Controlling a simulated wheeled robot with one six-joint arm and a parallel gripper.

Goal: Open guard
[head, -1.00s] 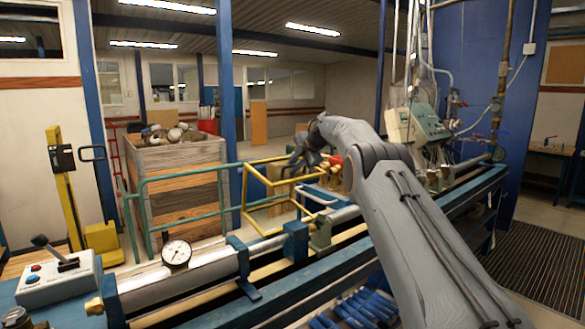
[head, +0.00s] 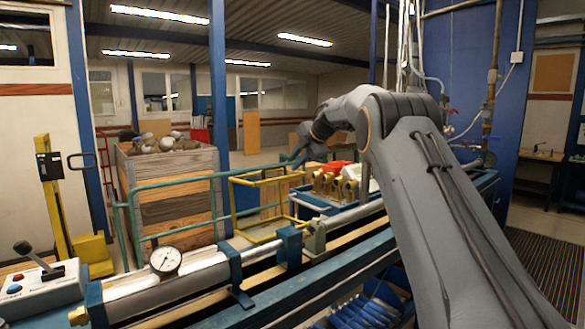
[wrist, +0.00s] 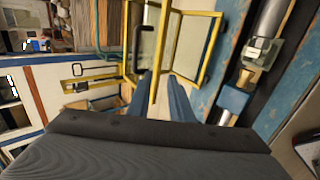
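The guard is a yellow-framed cage with clear panels (head: 232,205), standing over the bench rail in the middle of the head view. In the wrist view its yellow bars (wrist: 182,38) spread upward from between my fingers, and its panels stand at an angle to each other. A dark handle (wrist: 136,48) shows on its left side. My gripper (wrist: 161,80) has its two fingers apart, with a yellow bar showing between or behind them. I cannot tell whether they touch it. In the head view my gripper (head: 298,156) is by the guard's upper right corner, partly hidden by my arm.
A dial gauge (head: 165,260) and a control box with a lever (head: 42,282) are at the front left. A blue tray with brass meter bodies (head: 312,202) stands right of the guard. A wooden crate (head: 170,205) and green railing (head: 175,184) are behind the bench.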

